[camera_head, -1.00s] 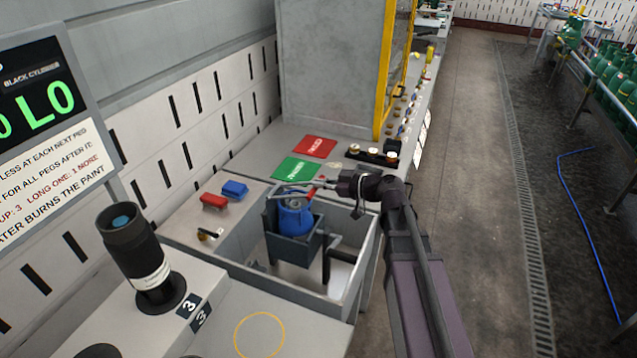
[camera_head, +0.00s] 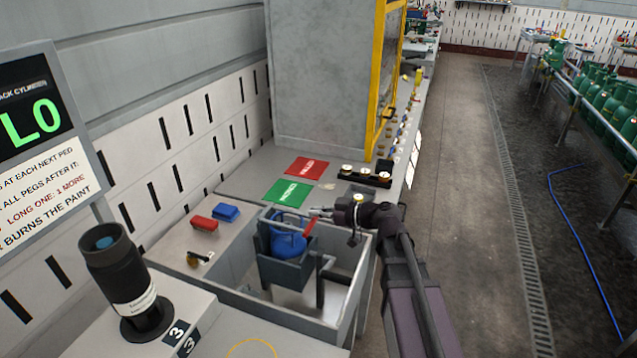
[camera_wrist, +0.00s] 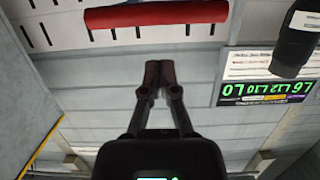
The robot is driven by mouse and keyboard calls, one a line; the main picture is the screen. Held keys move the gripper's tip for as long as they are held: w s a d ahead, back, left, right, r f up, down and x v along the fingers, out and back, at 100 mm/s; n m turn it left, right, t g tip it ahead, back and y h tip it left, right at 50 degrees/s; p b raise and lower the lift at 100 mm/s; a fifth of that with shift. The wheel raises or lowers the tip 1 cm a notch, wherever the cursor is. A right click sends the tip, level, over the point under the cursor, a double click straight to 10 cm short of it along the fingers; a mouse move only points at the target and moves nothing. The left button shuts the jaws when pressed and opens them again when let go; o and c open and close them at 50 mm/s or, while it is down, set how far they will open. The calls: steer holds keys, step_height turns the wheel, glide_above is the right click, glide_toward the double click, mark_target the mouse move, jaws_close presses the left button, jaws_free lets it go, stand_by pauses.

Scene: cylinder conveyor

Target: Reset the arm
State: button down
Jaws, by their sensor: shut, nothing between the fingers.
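My arm (camera_head: 405,275) reaches in from the lower right in the head view. My gripper (camera_head: 318,212) points left at its end, beside a red bar and above the rim of the sink-like tank (camera_head: 345,292). In the wrist view my gripper (camera_wrist: 158,75) has its fingers together with nothing between them. A blue cylinder (camera_head: 288,240) sits in a dark grey holder (camera_head: 283,272) inside the tank, just left of and below my gripper. A red bar (camera_wrist: 157,14) crosses the top of the wrist view.
A black cylinder (camera_head: 122,280) stands on a pedestal at lower left, by a display sign (camera_head: 45,140). Red (camera_head: 305,167) and green (camera_head: 287,192) plates lie behind the tank. A grey cabinet with a yellow frame (camera_head: 379,80) stands beyond. The floor at right (camera_head: 455,200) is clear.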

steer(key=s+d+f+m+g+h+p, duration=0.3)
steer(key=s+d+m+h+p, duration=0.1)
steer(key=s+d+m+h, duration=0.2)
steer(key=s+d+f+m+g+h+p, duration=0.2)
steer(key=s+d+f+m+h+p, duration=0.1)
steer(key=s+d+m+h, duration=0.4)
steer(key=shift+s+d+f+m+g+h+p, duration=0.15)
steer(key=shift+s+d+m+g+h+p, duration=0.4)
steer(key=shift+d, duration=1.1)
steer(key=shift+s+n, duration=0.1)
steer(key=shift+n, duration=0.15)
